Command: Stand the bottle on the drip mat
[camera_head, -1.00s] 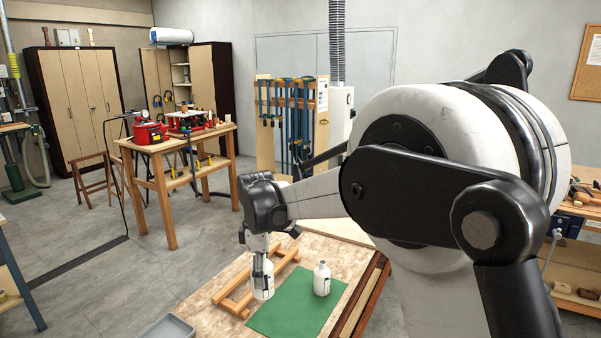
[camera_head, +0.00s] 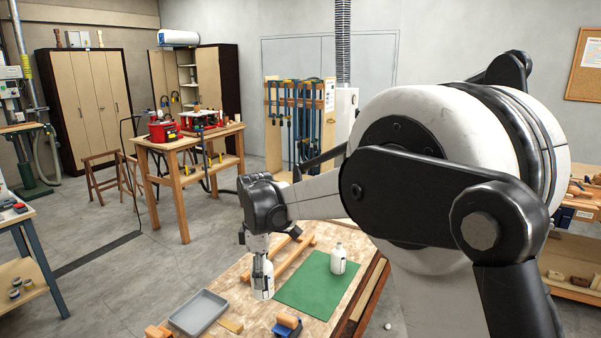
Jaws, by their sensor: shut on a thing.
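My gripper (camera_head: 262,270) points down and is shut on a white bottle (camera_head: 264,287), which hangs upright. In the picture the held bottle is at the left edge of the green drip mat (camera_head: 318,290). I cannot tell how high its base is above the worktop, and the fingers partly hide its upper body. A second white bottle (camera_head: 338,259) stands upright on the far right part of the mat, apart from the gripper.
The mat lies on a wooden workbench (camera_head: 238,287). A wooden frame (camera_head: 292,258) lies behind the held bottle. A grey tray (camera_head: 198,312), a wood block (camera_head: 230,326) and a blue-and-wood tool (camera_head: 287,326) lie at the near side. The mat's middle is clear.

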